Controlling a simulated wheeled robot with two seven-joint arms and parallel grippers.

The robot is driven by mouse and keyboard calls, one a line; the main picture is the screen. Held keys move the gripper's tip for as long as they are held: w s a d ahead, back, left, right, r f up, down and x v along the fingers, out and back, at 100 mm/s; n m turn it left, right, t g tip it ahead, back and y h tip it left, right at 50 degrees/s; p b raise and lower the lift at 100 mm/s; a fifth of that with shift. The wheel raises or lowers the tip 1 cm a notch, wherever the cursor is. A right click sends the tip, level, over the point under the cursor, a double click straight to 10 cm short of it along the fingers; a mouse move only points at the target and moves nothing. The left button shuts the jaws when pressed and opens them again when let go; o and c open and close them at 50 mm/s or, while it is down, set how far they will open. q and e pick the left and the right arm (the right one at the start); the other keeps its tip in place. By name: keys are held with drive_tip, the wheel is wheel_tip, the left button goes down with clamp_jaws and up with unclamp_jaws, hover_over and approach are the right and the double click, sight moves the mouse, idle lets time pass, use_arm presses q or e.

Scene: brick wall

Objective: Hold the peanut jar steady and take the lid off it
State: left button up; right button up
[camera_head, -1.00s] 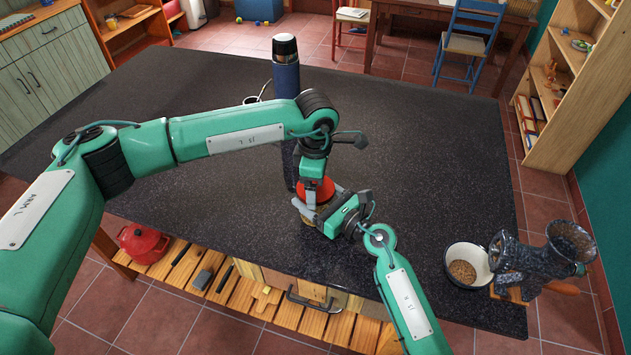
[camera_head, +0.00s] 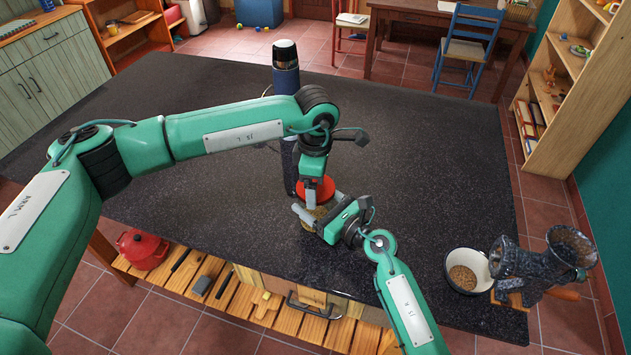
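The peanut jar (camera_head: 312,221) stands near the front edge of the dark counter, mostly hidden by my grippers. Its red lid (camera_head: 318,187) shows just above the jar, below my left wrist. My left gripper (camera_head: 317,190) points down over the lid with its fingers at the lid's sides; the wrist hides part of them. My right gripper (camera_head: 306,217) comes in from the lower right with its fingers around the jar's body. It looks closed on the jar.
A dark blue flask (camera_head: 287,82) stands behind the grippers. A white bowl of grain (camera_head: 467,271) and a dark speckled grinder (camera_head: 540,262) are at the right edge. The counter (camera_head: 420,170) is clear between. A red pot (camera_head: 143,248) sits on the slatted shelf below.

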use_arm(q)
drive_tip(key=shift+r, duration=0.1)
drive_tip(key=shift+r, duration=1.9)
use_arm(e)
drive_tip(key=o, duration=2)
drive_tip(key=shift+c, duration=0.2)
